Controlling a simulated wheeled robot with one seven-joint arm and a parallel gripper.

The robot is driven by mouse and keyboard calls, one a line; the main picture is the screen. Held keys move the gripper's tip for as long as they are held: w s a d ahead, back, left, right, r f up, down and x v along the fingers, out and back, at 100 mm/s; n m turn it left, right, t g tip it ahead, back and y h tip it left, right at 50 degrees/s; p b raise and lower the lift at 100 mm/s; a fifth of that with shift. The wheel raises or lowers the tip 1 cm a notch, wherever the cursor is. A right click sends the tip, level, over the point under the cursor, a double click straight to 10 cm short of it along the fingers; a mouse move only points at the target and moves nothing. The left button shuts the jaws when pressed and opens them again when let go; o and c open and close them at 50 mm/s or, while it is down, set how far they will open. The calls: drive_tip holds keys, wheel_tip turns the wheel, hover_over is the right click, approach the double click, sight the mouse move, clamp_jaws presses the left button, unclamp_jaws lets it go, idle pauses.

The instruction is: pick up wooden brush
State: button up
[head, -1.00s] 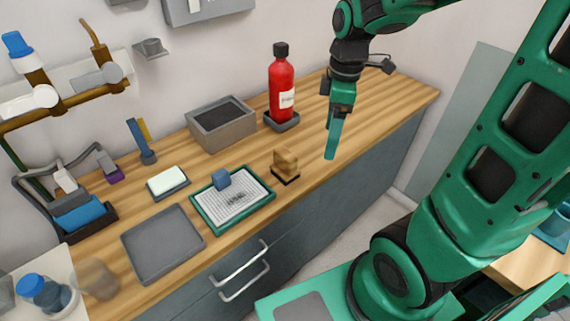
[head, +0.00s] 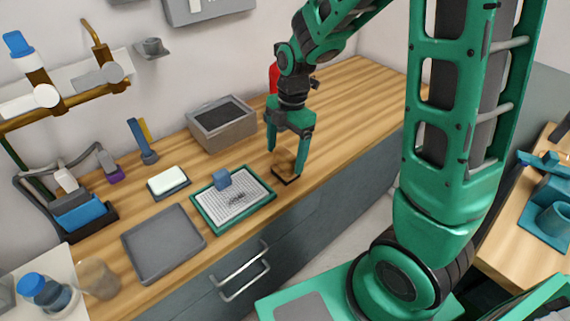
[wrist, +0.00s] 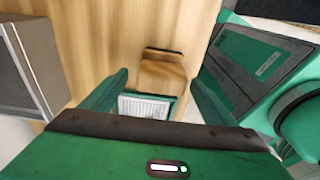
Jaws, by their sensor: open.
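The wooden brush (head: 285,165) is a small brown block with a dark base, standing on the wooden counter just right of the green-rimmed tray. My gripper (head: 287,163) points down over it, its green fingers open on either side of the brush in the head view. In the wrist view the brush (wrist: 162,74) lies ahead, between and beyond the two fingers (wrist: 160,100). The fingers partly cover the brush in the head view. I cannot tell whether they touch it.
The green-rimmed tray (head: 268,200) holds a printed sheet and a blue block (head: 221,179). A grey box (head: 237,135) stands behind, and a red bottle (head: 273,78) is mostly hidden by my arm. A flat grey tray (head: 165,245) lies left. The counter at right is clear.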

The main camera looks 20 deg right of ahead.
sight(284, 165)
wheel_tip(284, 165, down, 5)
drive_tip(key=shift+s+a+f, duration=0.1)
drive_tip(key=shift+a, duration=0.05)
drive_tip(key=c, duration=1.2)
